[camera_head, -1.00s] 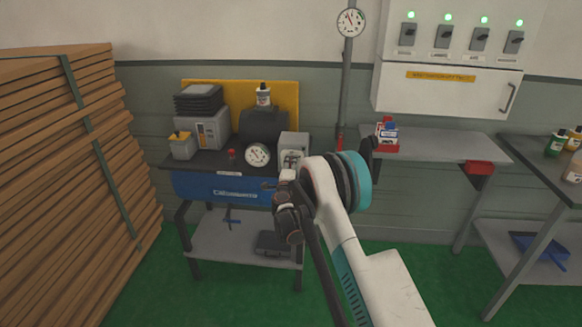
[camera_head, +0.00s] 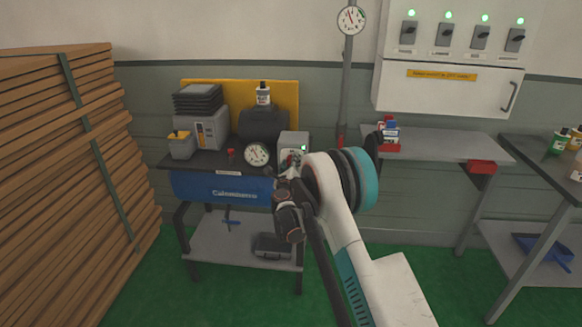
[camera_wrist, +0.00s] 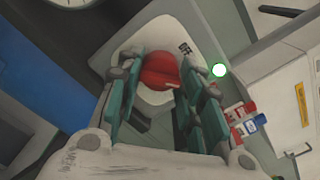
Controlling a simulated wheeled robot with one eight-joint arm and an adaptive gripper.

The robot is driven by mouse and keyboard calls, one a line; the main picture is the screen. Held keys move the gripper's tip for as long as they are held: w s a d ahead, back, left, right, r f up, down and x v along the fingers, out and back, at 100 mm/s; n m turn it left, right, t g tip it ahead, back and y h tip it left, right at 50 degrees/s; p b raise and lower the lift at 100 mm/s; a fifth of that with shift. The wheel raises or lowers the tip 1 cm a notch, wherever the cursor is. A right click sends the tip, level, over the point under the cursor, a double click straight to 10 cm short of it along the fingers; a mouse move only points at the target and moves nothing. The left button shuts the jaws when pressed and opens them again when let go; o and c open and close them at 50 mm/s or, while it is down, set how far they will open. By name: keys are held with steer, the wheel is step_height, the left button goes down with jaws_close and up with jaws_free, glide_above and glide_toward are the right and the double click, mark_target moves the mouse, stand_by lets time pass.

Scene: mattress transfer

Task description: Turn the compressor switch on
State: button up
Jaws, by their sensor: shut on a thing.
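The compressor switch is a red knob (camera_wrist: 158,70) on a white plate, on the front of a grey box (camera_head: 293,140). The box stands at the right end of the blue compressor bench (camera_head: 185,188). In the wrist view, my gripper (camera_wrist: 161,80) has its teal-padded fingers on both sides of the knob, shut on it. A round indicator light (camera_wrist: 219,70) beside the plate glows white with a green rim. It also shows as a small bright spot in the head view (camera_head: 304,147). My gripper and wrist hide the lower part of the box in the head view.
A pressure gauge (camera_head: 257,154) sits left of the box. A grey wall shelf (camera_head: 445,145) holds small red-and-blue items (camera_head: 388,132) to the right. Stacked wooden boards (camera_head: 60,170) fill the left. A switch panel (camera_head: 450,60) with green lights hangs above.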

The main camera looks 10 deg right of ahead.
steer(key=shift+m, duration=0.8)
steer(key=o, duration=1.1)
steer(key=shift+c, duration=0.2)
steer(key=v, duration=1.2)
